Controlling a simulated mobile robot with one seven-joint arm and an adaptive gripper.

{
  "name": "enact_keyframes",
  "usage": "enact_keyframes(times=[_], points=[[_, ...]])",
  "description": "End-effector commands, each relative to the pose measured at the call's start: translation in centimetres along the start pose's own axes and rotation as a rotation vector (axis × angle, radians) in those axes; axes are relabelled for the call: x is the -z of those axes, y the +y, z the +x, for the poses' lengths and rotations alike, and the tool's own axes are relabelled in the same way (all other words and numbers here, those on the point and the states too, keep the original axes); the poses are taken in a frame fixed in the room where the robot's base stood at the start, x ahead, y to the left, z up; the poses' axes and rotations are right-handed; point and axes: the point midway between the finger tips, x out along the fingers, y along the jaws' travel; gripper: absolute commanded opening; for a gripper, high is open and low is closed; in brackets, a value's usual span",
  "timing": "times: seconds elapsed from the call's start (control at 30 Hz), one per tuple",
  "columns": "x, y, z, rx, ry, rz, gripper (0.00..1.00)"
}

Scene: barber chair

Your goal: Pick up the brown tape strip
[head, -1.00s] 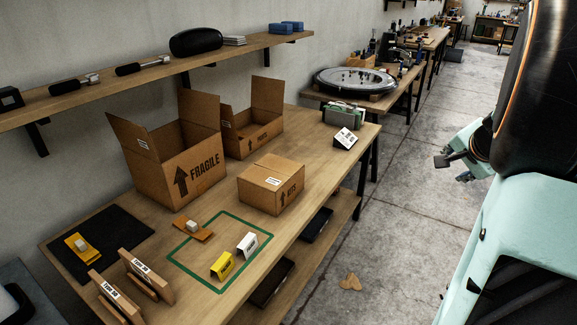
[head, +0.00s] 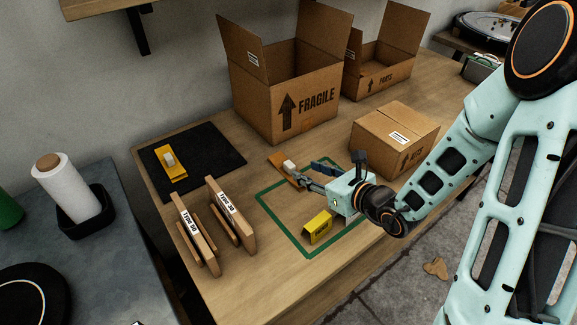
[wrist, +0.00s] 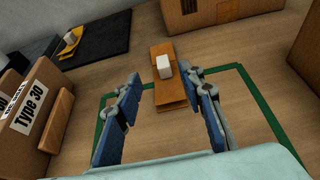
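A flat brown strip (head: 278,163) with a small white block (head: 290,166) on it lies on the table at the far-left edge of the green outline. In the wrist view the strip (wrist: 173,96) lies ahead and between the fingers, with the white block (wrist: 163,66) near its middle. My gripper (head: 308,176) is open, its blue-padded fingers on either side of the strip's near end in the wrist view (wrist: 161,76). It appears empty. Whether the fingers touch the strip or hover above it cannot be told.
A yellow folded card (head: 317,227) stands beside my gripper. Two wooden "Type" holders (head: 229,214) stand left. A black mat (head: 205,150) carries a yellow strip (head: 171,164). A FRAGILE box (head: 305,112) and a closed carton (head: 385,140) stand behind. A brown scrap (head: 435,267) lies on the floor.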

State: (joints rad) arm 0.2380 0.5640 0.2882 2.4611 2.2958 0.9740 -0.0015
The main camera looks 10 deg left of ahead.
Motion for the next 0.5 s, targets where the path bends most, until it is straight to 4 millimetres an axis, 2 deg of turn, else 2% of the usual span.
enact_keyframes(times=[0.2,0.5], points=[[0.1,0.1,3.6,-0.001,-0.002,0.003,0.36],[0.4,-0.1,6.3,0.000,-0.001,0.003,0.36]])
